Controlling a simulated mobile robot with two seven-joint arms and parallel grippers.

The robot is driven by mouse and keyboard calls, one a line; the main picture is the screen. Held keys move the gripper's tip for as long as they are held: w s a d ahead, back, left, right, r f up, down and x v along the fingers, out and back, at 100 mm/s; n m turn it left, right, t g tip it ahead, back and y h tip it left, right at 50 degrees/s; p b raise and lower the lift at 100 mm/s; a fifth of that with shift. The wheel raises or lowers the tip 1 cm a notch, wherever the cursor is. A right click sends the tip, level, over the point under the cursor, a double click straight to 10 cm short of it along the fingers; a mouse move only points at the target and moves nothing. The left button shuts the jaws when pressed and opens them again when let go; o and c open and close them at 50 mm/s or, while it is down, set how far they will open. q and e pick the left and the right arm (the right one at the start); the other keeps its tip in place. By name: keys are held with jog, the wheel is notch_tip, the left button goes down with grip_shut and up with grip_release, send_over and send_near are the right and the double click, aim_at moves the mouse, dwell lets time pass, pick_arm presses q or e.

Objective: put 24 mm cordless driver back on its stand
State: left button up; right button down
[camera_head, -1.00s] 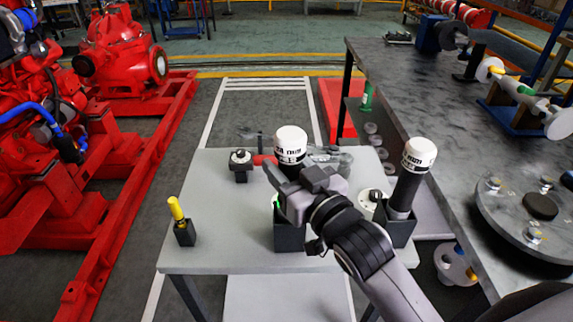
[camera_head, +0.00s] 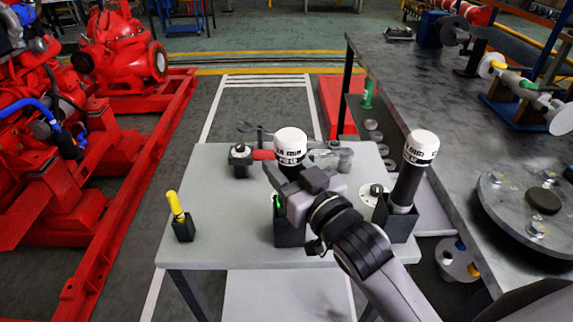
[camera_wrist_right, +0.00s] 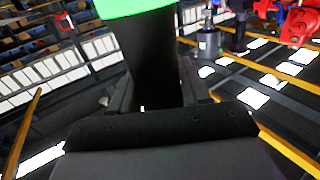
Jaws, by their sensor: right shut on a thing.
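My right gripper (camera_head: 284,186) is shut on a cordless driver with a white cap (camera_head: 290,147) and a dark body. The driver is roughly upright over a dark box-shaped stand (camera_head: 290,235) on the grey table. The gripper hides the driver's lower part, so I cannot tell how far it sits in the stand. A green part (camera_head: 277,202) shows just above the stand's rim. In the right wrist view the dark driver body (camera_wrist_right: 152,60) is between the fingers, with a green band (camera_wrist_right: 130,6) above. I cannot read the size on the cap. My left gripper is not in view.
A second white-capped driver (camera_head: 412,170) stands tilted in a dark stand (camera_head: 396,226) to the right. A yellow-handled tool (camera_head: 175,205) is in a small holder at left. Several tools lie behind on the table (camera_head: 225,240). A dark workbench (camera_head: 420,90) borders the right side.

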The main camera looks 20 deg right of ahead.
jog(key=c, duration=0.5)
grip_release()
jog(key=shift+o, duration=0.2)
jog(key=shift+f, duration=0.15)
jog(key=v, duration=0.7)
jog(key=shift+b, duration=0.3)
jog(key=shift+s, duration=0.1)
jog(key=s+d+f+g+h, duration=0.2)
jog(key=s+d+f+g, duration=0.2)
jog(key=s+f+g, duration=0.45)
jog(key=s+d+f+g+h, duration=0.2)
jog(key=s+d+f+g, duration=0.25)
jog(key=s+f, duration=0.65)
jog(key=w+a+f+t+y+p, duration=0.1)
jog(key=w+a+f+t+p, duration=0.2)
jog(key=w+f+t+p, duration=0.1)
jog(key=shift+w+a+f+t+y, duration=0.15)
jog(key=shift+w+f+t+y, duration=0.25)
jog(key=shift+w+f+t, duration=1)
